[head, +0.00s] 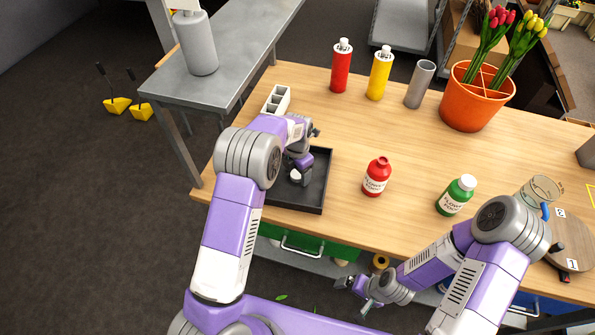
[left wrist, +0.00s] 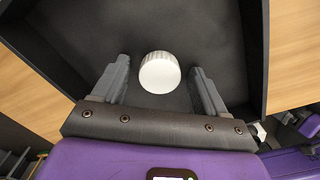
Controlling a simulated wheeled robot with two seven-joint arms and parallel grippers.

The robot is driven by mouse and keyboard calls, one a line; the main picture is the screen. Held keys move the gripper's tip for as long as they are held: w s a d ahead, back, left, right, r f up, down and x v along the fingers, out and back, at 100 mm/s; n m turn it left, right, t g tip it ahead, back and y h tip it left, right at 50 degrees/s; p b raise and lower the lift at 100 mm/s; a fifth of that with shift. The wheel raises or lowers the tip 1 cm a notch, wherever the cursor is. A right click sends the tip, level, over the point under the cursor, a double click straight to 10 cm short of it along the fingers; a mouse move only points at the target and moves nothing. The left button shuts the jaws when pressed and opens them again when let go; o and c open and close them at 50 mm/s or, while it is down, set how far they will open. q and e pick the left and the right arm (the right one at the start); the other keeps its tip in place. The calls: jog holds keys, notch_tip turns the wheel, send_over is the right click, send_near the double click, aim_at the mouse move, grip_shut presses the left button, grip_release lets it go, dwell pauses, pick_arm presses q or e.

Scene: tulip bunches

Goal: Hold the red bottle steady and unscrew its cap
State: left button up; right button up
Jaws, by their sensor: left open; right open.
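The red bottle (head: 376,177) stands upright on the table, right of the black tray (head: 322,185). Its red neck shows with no white cap on it. A white cap (left wrist: 160,73) lies on the tray floor (left wrist: 215,30) in the left wrist view. My left gripper (head: 297,178) is over the tray, pointing down, and it also shows in the left wrist view (left wrist: 158,85). It is open, with the cap between its fingers and a gap on each side. My right gripper (head: 358,290) is open and empty, in front of the table's front edge, away from the bottle.
A green bottle (head: 455,195) with a white cap stands right of the red one. Red (head: 341,68) and yellow (head: 379,75) squeeze bottles, a grey cylinder (head: 419,85) and an orange tulip pot (head: 475,100) stand behind. A round wooden board (head: 565,240) is at right. The table's middle is clear.

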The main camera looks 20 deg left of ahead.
aim_at(297, 173)
pick_arm(q)
jog(key=shift+r, duration=0.1)
notch_tip(297, 173, up, 12)
jog(key=p, duration=0.2)
jog(key=shift+p, duration=0.3)
jog(key=shift+r, duration=0.1)
